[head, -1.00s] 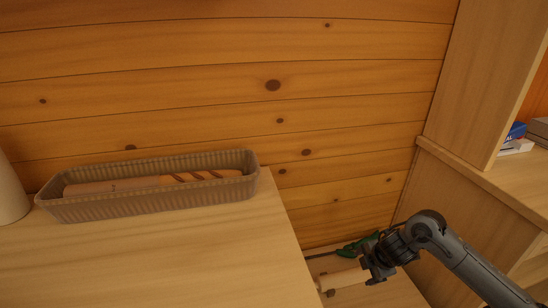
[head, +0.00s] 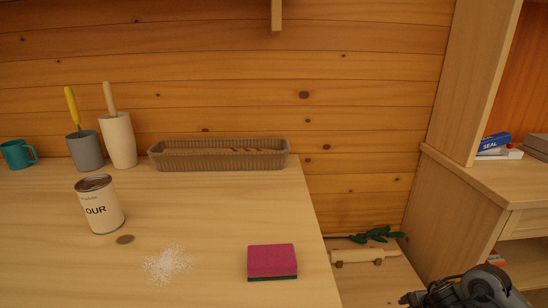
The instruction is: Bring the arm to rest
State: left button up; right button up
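My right arm comes in from the bottom right corner. The end of its dark gripper (head: 408,298) shows low at the bottom edge, partly cut off, and I cannot tell whether its fingers are open or shut. The gripper is apart from a pale rolling-pin-like piece (head: 364,256), which lies on a lower wooden surface up and left of it. My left gripper is not in view.
Green sprigs (head: 374,236) lie behind the pale piece. A wooden cabinet (head: 455,205) stands at right.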

jog(key=s+a+f+g+y+p, duration=0.2)
jog(key=s+a+f+g+p, duration=0.35)
jog(key=s+a+p, duration=0.7)
jog(key=s+a+r+m+t+y+p, duration=0.1)
jog(key=s+a+r+p, duration=0.25)
jog(key=s+a, duration=0.2)
jog(key=s+a+r+t+y+p, duration=0.1)
jog(key=s+a+r+y+p, duration=0.15)
jog(key=s+a+p, duration=0.35)
jog(key=s+a+r+m+t+y+p, duration=0.1)
jog(key=s+a+r+p, duration=0.25)
jog(key=a, duration=0.45)
notch_tip(320, 180, up, 14)
jog(key=s+f+m+t+h+p, duration=0.1)
jog(key=m+t+h+p, duration=0.15)
jog(key=m+p, duration=0.5)
pick_arm(q)
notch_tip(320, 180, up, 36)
jog(key=p, duration=0.2)
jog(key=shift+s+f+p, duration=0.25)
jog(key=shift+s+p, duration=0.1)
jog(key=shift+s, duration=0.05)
pick_arm(e)
jog(key=s+d+r+m+g+h, duration=0.1)
jog(key=s+d+r+m+h, duration=0.1)
jog(key=d+r+m, duration=0.4)
jog(key=shift+s+d+r+h, duration=0.2)
jog(key=shift+d+r+h, duration=0.6)
jog(key=shift+d+r, duration=2.45)
